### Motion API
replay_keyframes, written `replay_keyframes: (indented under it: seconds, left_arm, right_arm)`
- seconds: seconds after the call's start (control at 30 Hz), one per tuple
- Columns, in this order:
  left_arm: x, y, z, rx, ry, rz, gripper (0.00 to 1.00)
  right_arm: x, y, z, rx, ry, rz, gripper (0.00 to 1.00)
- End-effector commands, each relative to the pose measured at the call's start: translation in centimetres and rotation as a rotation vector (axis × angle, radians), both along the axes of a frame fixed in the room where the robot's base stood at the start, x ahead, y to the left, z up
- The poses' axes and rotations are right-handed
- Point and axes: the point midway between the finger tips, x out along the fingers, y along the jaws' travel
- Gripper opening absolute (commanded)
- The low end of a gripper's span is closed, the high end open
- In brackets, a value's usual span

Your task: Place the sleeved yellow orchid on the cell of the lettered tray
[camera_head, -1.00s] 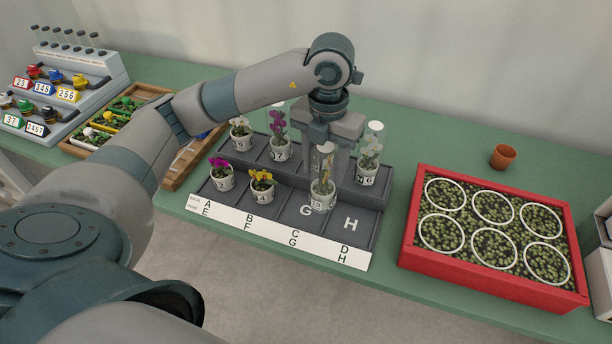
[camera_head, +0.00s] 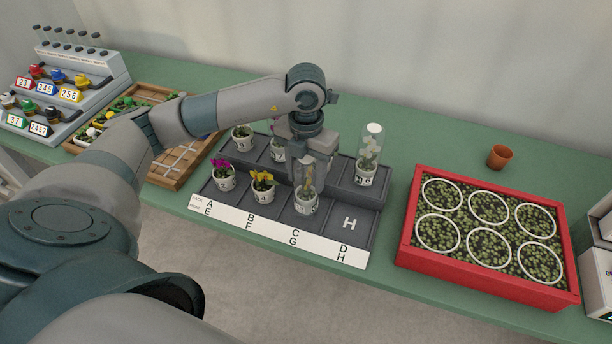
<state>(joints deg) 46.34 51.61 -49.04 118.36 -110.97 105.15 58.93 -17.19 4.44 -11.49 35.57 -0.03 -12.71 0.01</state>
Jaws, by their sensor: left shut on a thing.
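The lettered tray (camera_head: 330,240) is dark, with a raised back row and a white label strip along its front. My left gripper (camera_head: 307,182) points down over the front row and is shut on the sleeved yellow orchid (camera_head: 306,204), a white pot in a clear sleeve. The flower is partly hidden by the gripper. The pot is upright over the cell marked G on the strip, covering its letter. I cannot tell whether its base touches the cell floor. The H cell beside it is bare. My right gripper is not in view.
A purple orchid (camera_head: 223,182) and an unsleeved yellow orchid (camera_head: 262,187) stand left in the front row. A sleeved white orchid (camera_head: 366,172) stands at the back right. A red crate (camera_head: 480,283) and a terracotta pot (camera_head: 500,157) are further right.

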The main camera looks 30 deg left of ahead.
Motion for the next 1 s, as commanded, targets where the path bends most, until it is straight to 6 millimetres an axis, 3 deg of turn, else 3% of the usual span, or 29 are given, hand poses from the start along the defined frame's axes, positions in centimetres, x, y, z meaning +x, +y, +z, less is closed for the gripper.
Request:
replay_keyframes:
  seconds: [0.17, 0.57, 0.6, 0.63, 1.0]
  left_arm:
    - [0.0, 0.0, -1.3, 0.001, 0.001, 0.001, 0.08]
    - [0.0, 0.0, -1.8, 0.000, -0.001, 0.001, 0.08]
    - [0.0, 0.0, -1.6, 0.000, 0.000, 0.001, 0.57]
    - [0.0, 0.0, -1.6, 0.000, 0.000, 0.001, 0.64]
    - [0.0, 0.0, -1.5, 0.000, 0.000, 0.001, 0.66]
  right_arm:
    - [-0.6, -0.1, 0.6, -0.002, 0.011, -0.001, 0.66]
    - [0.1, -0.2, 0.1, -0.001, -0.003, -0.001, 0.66]
    - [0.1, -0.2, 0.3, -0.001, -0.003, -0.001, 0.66]
    - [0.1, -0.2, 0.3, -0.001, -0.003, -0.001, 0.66]
    - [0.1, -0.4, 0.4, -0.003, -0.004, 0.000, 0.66]
